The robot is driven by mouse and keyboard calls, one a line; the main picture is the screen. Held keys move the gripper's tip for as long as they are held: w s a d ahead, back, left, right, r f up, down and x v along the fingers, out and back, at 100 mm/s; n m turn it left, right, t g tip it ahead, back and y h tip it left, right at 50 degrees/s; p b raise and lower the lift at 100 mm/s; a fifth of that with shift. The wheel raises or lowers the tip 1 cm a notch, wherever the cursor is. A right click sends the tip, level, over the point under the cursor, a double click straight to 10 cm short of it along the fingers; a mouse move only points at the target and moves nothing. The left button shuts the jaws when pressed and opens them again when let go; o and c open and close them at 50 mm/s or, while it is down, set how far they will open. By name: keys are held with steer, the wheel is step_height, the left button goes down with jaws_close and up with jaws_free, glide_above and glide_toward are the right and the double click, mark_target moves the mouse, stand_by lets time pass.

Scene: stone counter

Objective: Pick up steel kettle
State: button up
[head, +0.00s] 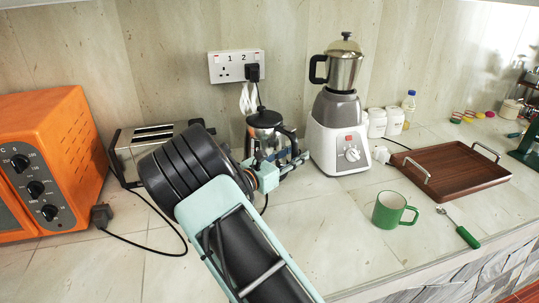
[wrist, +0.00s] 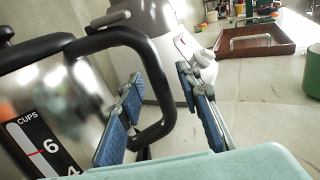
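The steel kettle (head: 263,133) stands on the counter by the back wall, left of the blender. It has a dark lid and a black handle. In the wrist view, its shiny body (wrist: 88,100) with a "CUPS" scale fills the left side. My gripper (head: 291,163) is at the kettle's handle side. In the wrist view, my gripper (wrist: 158,90) has its blue-padded fingers apart, with the black handle (wrist: 153,95) between them. The left finger shows through the handle's opening, and a gap shows right of the handle. My arm hides the kettle's lower part in the head view.
A blender (head: 338,125) stands close right of the kettle. A toaster (head: 150,145) and orange oven (head: 50,160) are left. White jars (head: 385,122), a brown tray (head: 452,172), green mug (head: 393,211) and green-handled spoon (head: 466,236) are right. A socket (head: 236,66) with cord is behind.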

jaws_close()
steer(key=shift+w+r, duration=0.1)
steer(key=shift+r, duration=0.15)
steer(key=shift+r, duration=0.1)
stand_by(0.4)
